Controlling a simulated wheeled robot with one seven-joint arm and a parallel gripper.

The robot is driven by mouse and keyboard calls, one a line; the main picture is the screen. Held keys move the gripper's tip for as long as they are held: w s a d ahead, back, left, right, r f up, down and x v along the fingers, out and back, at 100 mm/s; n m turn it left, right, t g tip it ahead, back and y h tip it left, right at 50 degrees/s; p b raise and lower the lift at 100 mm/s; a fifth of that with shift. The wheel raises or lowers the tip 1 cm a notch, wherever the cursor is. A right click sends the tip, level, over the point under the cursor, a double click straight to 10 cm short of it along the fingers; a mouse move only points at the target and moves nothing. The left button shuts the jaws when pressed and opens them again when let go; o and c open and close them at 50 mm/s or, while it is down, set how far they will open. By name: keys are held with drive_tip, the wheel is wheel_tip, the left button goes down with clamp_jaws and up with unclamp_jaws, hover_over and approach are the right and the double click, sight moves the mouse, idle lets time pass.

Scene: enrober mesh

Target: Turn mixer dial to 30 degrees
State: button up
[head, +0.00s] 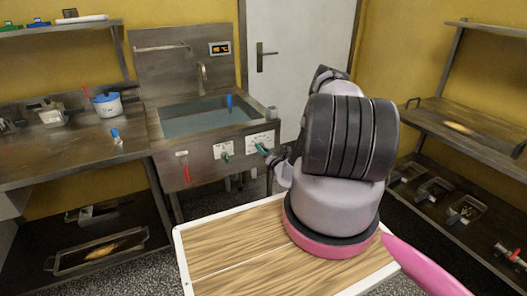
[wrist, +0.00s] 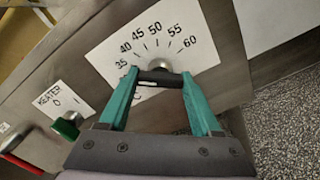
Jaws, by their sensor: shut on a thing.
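The mixer dial (wrist: 160,70) has a silvery hub and a black bar handle on a white scale plate (wrist: 110,62) marked 35 to 60. The plate also shows on the sink's front panel in the head view (head: 262,138). My gripper (wrist: 160,79), with teal fingers, is shut on the dial's handle, one finger at each end. It also shows at the panel in the head view (head: 264,151). The left finger covers the low end of the scale, so the 30 mark is hidden. I cannot tell where the dial points.
Left of the dial are a green heater knob (wrist: 66,127) marked 0 and 1 and a red lever (wrist: 20,162). Above the panel is a basin (head: 195,118) of water with a tap. A worktable (head: 60,150) stands left, a shelf rack (head: 465,135) right.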

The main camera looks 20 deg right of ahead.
drive_tip(key=shift+s+f+n, duration=0.1)
drive_tip(key=shift+n, duration=1.9)
drive_tip(key=shift+d, duration=0.1)
drive_tip(key=o, duration=1.4)
drive_tip(key=s, duration=1)
drive_tip(key=shift+s+d, duration=0.15)
drive_tip(key=shift+s, duration=0.25)
